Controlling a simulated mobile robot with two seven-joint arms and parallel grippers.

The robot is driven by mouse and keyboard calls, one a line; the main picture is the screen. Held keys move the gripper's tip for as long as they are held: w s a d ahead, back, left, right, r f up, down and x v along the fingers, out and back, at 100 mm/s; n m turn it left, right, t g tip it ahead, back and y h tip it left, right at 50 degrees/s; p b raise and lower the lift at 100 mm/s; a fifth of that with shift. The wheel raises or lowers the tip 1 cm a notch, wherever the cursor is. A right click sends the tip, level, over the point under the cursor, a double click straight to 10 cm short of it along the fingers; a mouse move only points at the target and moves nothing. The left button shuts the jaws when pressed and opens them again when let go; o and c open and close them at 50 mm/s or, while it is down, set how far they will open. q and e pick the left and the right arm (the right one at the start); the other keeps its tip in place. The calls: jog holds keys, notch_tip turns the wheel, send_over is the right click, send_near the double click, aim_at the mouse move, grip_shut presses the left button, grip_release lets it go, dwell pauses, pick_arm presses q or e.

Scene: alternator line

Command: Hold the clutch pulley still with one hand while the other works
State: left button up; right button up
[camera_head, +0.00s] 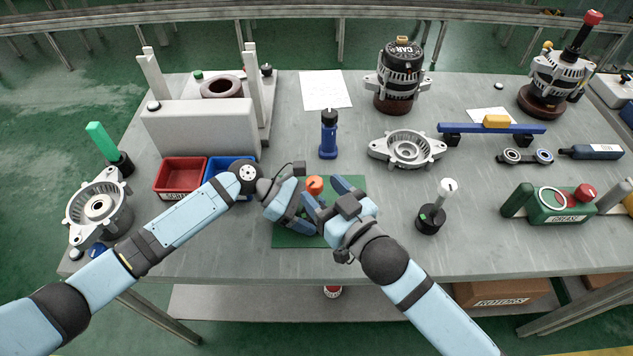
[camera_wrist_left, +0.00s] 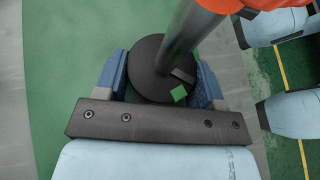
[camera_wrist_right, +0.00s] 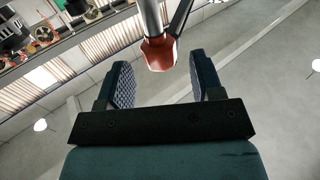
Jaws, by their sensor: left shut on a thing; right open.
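The clutch pulley seems to be the black round piece (camera_wrist_left: 150,78) with a green mark in the left wrist view. A grey shaft (camera_wrist_left: 188,35) rises from it to an orange cap (camera_head: 315,184). My left gripper (camera_head: 301,212) is shut on the black piece, one finger on each side, low over the green mat (camera_head: 290,238). In the head view the grippers hide most of the piece. My right gripper (camera_head: 327,196) is open beside the orange cap. In the right wrist view the reddish cap end (camera_wrist_right: 160,54) sits beyond the open fingertips, apparently not gripped.
A black-based stand with a white knob (camera_head: 447,186) is right of the mat. A blue bottle-like tool (camera_head: 328,140) stands behind it. Red (camera_head: 180,175) and blue bins (camera_head: 240,163) are left. A metal housing (camera_head: 407,149) lies behind right.

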jog(key=v, duration=0.9)
jog(key=shift+r, duration=0.15)
